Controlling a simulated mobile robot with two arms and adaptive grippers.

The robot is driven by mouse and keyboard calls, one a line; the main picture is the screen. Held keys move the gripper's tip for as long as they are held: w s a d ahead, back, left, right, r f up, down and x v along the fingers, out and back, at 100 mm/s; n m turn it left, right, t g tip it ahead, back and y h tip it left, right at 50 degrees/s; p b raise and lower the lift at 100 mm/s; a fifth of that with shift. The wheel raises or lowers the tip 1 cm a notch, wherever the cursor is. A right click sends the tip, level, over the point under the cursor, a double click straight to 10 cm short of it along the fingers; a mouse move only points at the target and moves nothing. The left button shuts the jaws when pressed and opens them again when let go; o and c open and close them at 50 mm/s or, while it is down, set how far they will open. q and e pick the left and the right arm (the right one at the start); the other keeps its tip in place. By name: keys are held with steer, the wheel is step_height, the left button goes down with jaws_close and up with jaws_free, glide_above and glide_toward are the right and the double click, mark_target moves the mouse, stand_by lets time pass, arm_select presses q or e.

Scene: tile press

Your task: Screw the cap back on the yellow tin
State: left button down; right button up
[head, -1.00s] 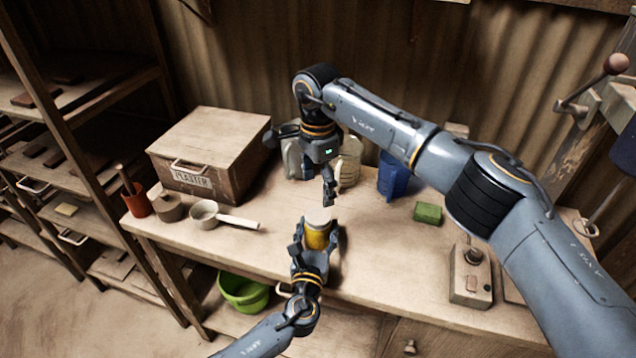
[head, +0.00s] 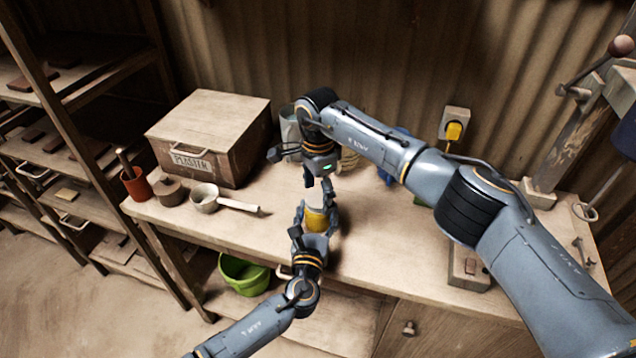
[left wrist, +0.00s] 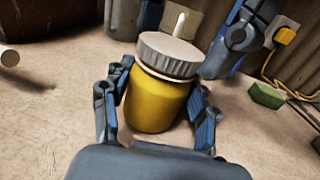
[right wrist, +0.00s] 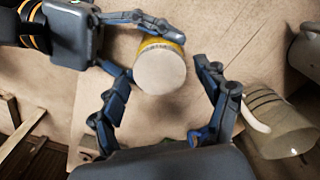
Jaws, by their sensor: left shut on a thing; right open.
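The yellow tin (head: 316,221) stands on the bench, and its body shows clearly in the left wrist view (left wrist: 153,102). A pale ridged cap (left wrist: 168,55) sits on its mouth; I cannot tell how tightly. The cap shows as a pale disc in the right wrist view (right wrist: 159,72). My left gripper (left wrist: 158,112) is shut on the tin's body, one finger on each side. My right gripper (right wrist: 160,85) is open just above the tin, its fingers on either side of the cap and apart from it.
A green block (left wrist: 266,95) lies to the right, near a yellow plug (head: 453,131).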

steer(key=shift+f, duration=0.1)
steer(key=c, duration=1.2)
steer(key=m, duration=0.7)
steer(key=shift+c, duration=0.2)
steer(key=m, duration=1.7)
steer(key=o, duration=1.3)
